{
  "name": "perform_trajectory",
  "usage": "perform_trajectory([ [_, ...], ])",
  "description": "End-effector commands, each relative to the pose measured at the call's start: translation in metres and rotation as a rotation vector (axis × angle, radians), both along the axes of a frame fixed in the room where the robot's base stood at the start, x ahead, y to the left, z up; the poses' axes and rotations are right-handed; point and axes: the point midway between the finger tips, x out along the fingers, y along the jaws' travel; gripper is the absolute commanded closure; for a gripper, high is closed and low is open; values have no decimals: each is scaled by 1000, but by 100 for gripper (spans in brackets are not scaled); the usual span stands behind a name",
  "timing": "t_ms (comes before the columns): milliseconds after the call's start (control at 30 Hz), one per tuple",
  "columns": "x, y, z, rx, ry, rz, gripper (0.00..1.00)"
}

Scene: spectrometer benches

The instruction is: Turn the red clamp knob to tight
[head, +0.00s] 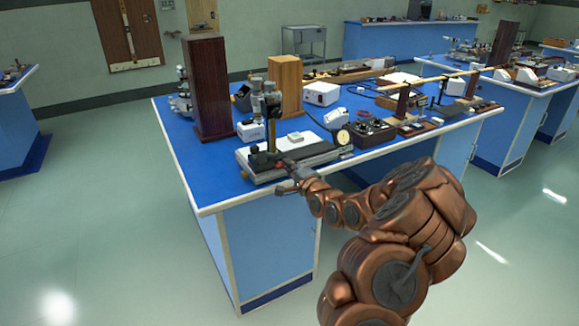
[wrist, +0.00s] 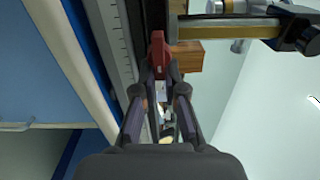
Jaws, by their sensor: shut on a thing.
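The red clamp knob (wrist: 158,48) shows in the wrist view between the tips of my gripper (wrist: 160,75), whose fingers are closed on it. In the head view my gripper (head: 285,172) reaches the front of the grey instrument base (head: 262,176) at the near edge of the blue bench. A small spot of red is visible there, and the knob is mostly hidden by the gripper. The knob's turn setting cannot be read.
A dark wooden block (head: 208,90) and a lighter wooden box (head: 285,85) stand behind the instrument. A round dial (head: 343,137) and a black box with knobs (head: 371,131) are to its right. The floor left of the blue bench (head: 180,130) is clear.

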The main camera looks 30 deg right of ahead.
Motion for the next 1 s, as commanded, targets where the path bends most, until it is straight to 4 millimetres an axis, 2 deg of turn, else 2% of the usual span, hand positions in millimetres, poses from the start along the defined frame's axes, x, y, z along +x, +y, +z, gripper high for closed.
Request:
perform_trajectory([
  [33,2,12,-8,2,16,23,100],
  [67,2,12,-8,2,16,23,89],
  [333,1,7,-5,0,11,15,61],
  [733,-4,1,-1,-1,3,3,61],
  [1000,-28,4,-1,3,3,4,61],
])
